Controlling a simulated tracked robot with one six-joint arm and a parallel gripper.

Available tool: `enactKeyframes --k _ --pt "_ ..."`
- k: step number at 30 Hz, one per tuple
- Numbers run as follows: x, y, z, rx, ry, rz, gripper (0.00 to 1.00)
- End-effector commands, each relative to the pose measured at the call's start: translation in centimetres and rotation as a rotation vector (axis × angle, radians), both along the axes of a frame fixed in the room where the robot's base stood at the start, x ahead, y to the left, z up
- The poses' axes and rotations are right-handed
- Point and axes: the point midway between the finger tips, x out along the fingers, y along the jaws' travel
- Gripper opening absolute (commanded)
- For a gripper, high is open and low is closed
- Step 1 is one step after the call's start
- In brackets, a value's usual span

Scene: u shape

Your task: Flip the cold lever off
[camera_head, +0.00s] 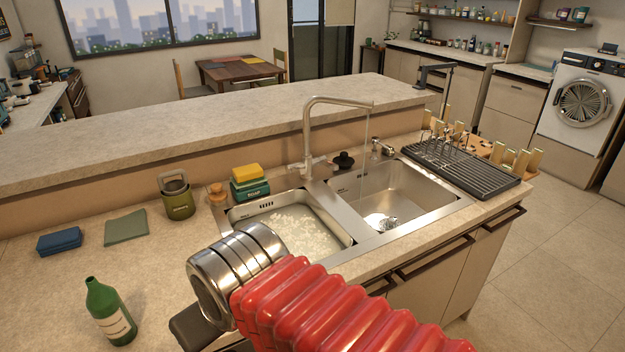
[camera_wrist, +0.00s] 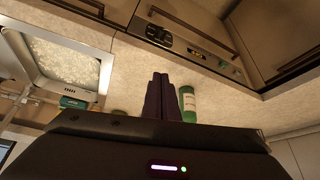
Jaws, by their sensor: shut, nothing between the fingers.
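A tall metal faucet (camera_head: 308,130) stands behind the double sink in the head view, its spout reaching right over the right basin (camera_head: 385,190). A thin stream of water (camera_head: 366,135) falls from it. Small lever handles (camera_head: 312,163) show at its base; which one is cold I cannot tell. The left basin (camera_head: 300,228) holds foamy water. My gripper (camera_wrist: 160,78) shows in the wrist view, its dark fingers shut and empty over the counter, away from the faucet. In the head view my red arm covers the front of the counter, and the fingertips are not clearly visible.
A green bottle (camera_head: 108,310) stands on the counter at the front left; it is close beside my fingers in the wrist view (camera_wrist: 188,104). Soap and sponge (camera_head: 248,182), an olive canister (camera_head: 177,197) and a dish rack (camera_head: 460,166) surround the sink.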

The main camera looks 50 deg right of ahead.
Motion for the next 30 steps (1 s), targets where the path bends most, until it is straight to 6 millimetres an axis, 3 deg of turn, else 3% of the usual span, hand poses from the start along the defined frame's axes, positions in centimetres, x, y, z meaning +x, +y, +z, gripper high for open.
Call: enactKeyframes --k 11,17,23,30 --pt "0.1 0.0 0.0 0.006 0.004 -0.006 0.00" --pt "0.9 0.1 -0.6 0.097 0.048 -0.077 0.00" --pt "3.2 0.8 -1.6 0.310 0.132 -0.241 0.00" --pt "7.5 0.9 -2.1 0.612 0.212 -0.478 0.00"
